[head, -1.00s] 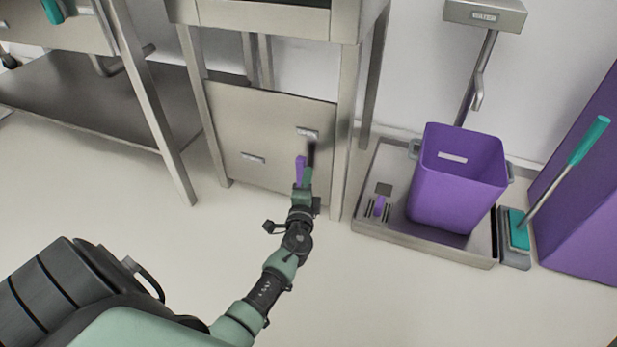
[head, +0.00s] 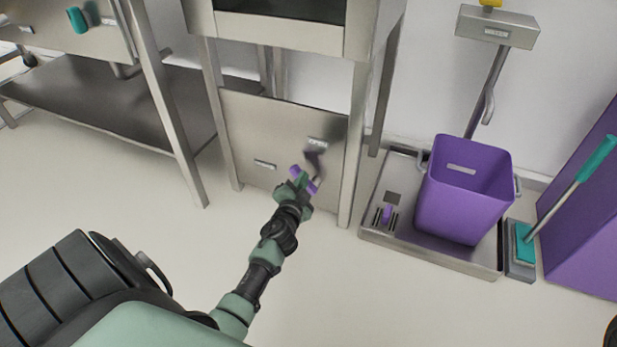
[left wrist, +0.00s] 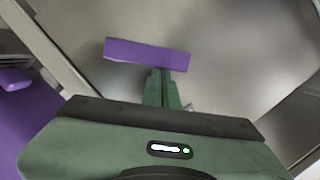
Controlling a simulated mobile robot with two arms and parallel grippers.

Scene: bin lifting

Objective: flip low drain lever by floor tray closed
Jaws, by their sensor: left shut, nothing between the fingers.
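The drain lever is a purple bar (head: 309,185) low in front of a steel panel, left of the floor tray (head: 430,256). It sits slanted in the head view, close to a dark fitting on the panel. In the left wrist view the purple bar (left wrist: 147,55) lies nearly crosswise just beyond my finger tips. My left gripper (head: 299,180) is shut with nothing between its fingers. Its tips overlap the lever in the head view; whether they touch it I cannot tell. My right gripper is not in view.
The steel panel (head: 262,135) under the sink stand carries two small label plates. A stand leg (head: 352,165) rises between lever and tray. A purple bin (head: 462,200) stands in the tray, with a teal-handled brush (head: 582,170) right of it. The floor in front is clear.

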